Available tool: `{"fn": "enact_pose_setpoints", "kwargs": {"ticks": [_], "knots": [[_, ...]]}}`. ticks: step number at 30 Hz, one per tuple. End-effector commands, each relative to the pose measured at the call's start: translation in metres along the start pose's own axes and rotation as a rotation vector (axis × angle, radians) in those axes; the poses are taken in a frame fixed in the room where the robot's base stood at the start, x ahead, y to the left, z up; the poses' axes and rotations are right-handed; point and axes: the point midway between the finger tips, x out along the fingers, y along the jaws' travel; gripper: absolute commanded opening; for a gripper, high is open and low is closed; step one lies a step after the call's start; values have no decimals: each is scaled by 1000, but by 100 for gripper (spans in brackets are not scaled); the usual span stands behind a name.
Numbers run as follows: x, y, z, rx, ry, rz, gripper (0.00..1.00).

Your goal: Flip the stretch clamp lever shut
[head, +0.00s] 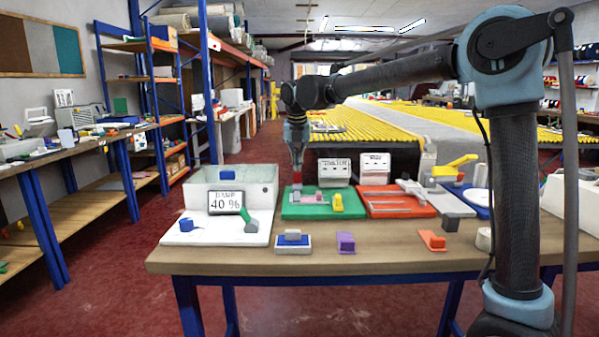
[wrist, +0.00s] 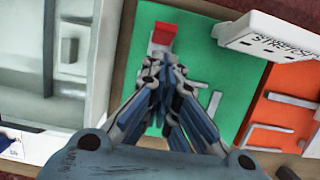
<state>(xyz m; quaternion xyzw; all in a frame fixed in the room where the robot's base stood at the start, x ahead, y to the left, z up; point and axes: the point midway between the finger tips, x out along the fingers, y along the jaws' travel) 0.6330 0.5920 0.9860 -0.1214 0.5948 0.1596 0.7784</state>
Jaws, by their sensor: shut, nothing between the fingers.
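The green board (head: 293,211) lies on the workbench, with a white sign (head: 334,172) behind it; in the wrist view (wrist: 262,33) the sign's lettering looks like "STRETCH". A red block-like part, seemingly the lever handle (wrist: 162,32), shows at the far end of the green board in the wrist view. My gripper (wrist: 160,62) is shut and empty, with its fingertips close to the red part; I cannot tell whether they touch. In the head view my gripper (head: 297,150) points down over the board's back left. The clamp base is partly hidden by the fingers.
An orange board (head: 398,209) with grey bars lies to the right. A grey-white bin (head: 262,192) stands to the left. The bench front holds a purple block (head: 345,242) and other small parts.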

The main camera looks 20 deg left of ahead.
Motion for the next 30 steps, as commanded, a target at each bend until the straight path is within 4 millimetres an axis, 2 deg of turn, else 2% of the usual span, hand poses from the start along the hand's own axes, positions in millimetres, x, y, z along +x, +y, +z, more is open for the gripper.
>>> {"fn": "enact_pose_setpoints", "kwargs": {"ticks": [6, 12, 18, 30], "knots": [[-34, -3, 18, 4, 1, -1, 0], [-55, -5, 28, 7, 1, -1, 0], [-62, -6, 31, 7, 1, -1, 0], [-62, -6, 31, 7, 1, -1, 0]]}}
